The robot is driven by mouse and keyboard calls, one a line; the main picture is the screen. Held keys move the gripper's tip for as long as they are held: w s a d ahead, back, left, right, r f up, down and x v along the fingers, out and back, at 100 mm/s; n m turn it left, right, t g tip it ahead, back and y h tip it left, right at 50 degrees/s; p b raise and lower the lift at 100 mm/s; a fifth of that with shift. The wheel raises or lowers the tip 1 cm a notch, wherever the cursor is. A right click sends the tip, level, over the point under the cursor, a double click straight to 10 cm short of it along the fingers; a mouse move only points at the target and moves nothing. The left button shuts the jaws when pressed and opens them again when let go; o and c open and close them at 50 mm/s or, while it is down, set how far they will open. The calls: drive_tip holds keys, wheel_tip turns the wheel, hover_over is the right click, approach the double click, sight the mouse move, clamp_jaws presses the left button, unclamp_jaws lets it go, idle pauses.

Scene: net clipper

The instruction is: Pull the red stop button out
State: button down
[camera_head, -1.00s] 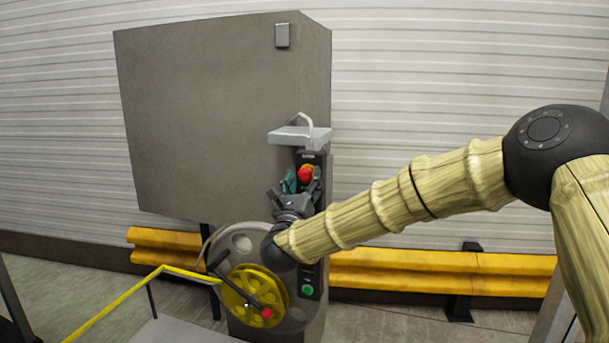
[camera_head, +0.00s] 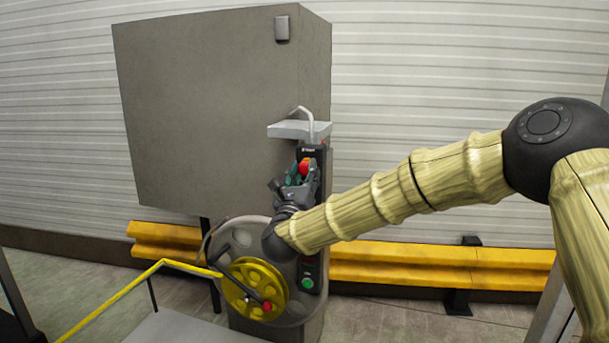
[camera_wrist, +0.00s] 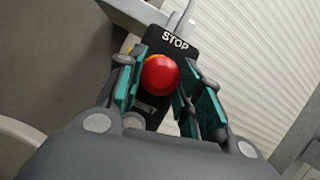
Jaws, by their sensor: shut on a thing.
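The red stop button (camera_wrist: 160,75) is a round red knob on a dark control panel (camera_wrist: 180,44) marked STOP in the wrist view. A bit of yellow shows behind the knob. In the head view the red button (camera_head: 305,167) shows just above my gripper (camera_head: 300,174), on the upper part of the panel. My gripper (camera_wrist: 162,88) has its teal-padded fingers on both sides of the knob and is shut on it. The exact contact between the pads and the knob is partly hidden.
A large grey cabinet (camera_head: 205,110) stands behind and left of the panel. A small grey shelf (camera_head: 290,130) juts out above the button. Below are a green button (camera_head: 307,283) and a yellow handwheel (camera_head: 243,287). A yellow barrier (camera_head: 400,265) runs along the wall.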

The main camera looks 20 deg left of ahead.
drive_tip(key=shift+s+f+b, duration=0.1)
drive_tip(key=shift+f+b, duration=0.1)
drive_tip(key=shift+b, duration=0.1)
drive_tip(key=shift+s+b, duration=0.15)
drive_tip(key=shift+b, duration=0.25)
drive_tip(key=shift+s+b, duration=0.3)
drive_tip(key=shift+b, duration=0.25)
drive_tip(key=c, duration=1.1)
unclamp_jaws()
drive_tip(key=shift+r, duration=0.1)
drive_tip(key=shift+o, duration=0.8)
drive_tip(key=shift+s+r, duration=0.1)
drive_tip(key=v, duration=1.2)
